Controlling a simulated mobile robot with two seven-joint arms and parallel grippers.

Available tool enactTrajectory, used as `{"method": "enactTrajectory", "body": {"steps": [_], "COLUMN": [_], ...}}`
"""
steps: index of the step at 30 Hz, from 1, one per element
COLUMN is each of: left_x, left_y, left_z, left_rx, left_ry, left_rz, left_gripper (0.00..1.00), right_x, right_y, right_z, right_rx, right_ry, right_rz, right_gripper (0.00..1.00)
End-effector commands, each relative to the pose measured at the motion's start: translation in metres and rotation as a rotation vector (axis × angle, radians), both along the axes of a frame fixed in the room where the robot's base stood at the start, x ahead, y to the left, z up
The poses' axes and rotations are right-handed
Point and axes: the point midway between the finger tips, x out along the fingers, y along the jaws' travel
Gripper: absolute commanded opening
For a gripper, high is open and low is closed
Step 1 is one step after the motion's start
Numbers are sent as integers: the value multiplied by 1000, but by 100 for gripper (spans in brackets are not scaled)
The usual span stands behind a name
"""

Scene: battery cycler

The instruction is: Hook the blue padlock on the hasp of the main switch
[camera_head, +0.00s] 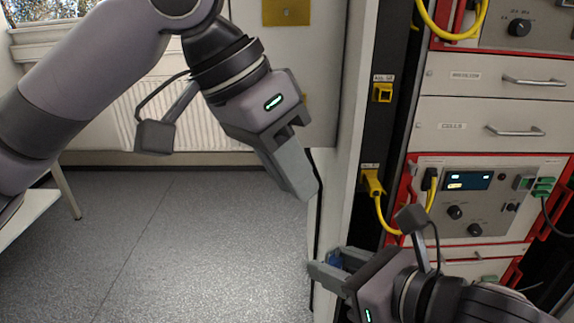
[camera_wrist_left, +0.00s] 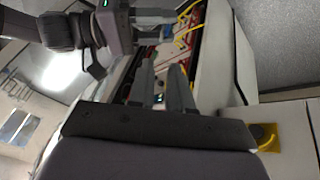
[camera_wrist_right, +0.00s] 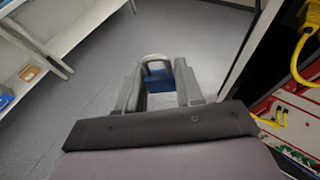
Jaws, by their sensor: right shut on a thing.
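The blue padlock (camera_wrist_right: 158,80) is between the fingers of my right gripper (camera_wrist_right: 156,88), its grey shackle (camera_wrist_right: 155,57) pointing away from the wrist. In the head view a little of its blue body (camera_head: 335,259) shows between the fingers of my right gripper (camera_head: 332,262), low beside the cabinet's front edge. My left gripper (camera_head: 305,185) is higher, in front of the grey panel. In the left wrist view its fingers (camera_wrist_left: 163,68) are slightly apart and empty. A yellow plate with a dark round part (camera_wrist_left: 266,137), perhaps the main switch, shows there. I cannot make out a hasp.
The rack on the right has drawers with handles (camera_head: 515,131), a control panel (camera_head: 485,205) and yellow cables (camera_head: 384,213). A yellow plate (camera_head: 286,12) is on the upper panel. White shelves (camera_wrist_right: 55,45) stand left in the right wrist view. The grey floor (camera_head: 190,240) is clear.

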Motion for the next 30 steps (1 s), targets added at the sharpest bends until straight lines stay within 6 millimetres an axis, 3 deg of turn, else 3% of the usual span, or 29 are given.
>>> {"method": "enactTrajectory", "body": {"steps": [4,8,21,30], "left_x": [-3,-3,1,4], "left_y": [3,-1,-34,-46], "left_z": [4,-5,-77,-102], "left_rx": [27,29,28,26], "left_ry": [-2,0,1,-2], "left_rz": [1,0,-1,2], "left_gripper": [19,19,19,19], "right_x": [0,0,0,0], "right_y": [0,0,0,0], "right_z": [0,0,1,0], "right_rx": [1,1,1,1], "right_ry": [-1,-1,-1,-1], "right_rz": [0,0,0,0], "right_gripper": [0,0,0,0]}}
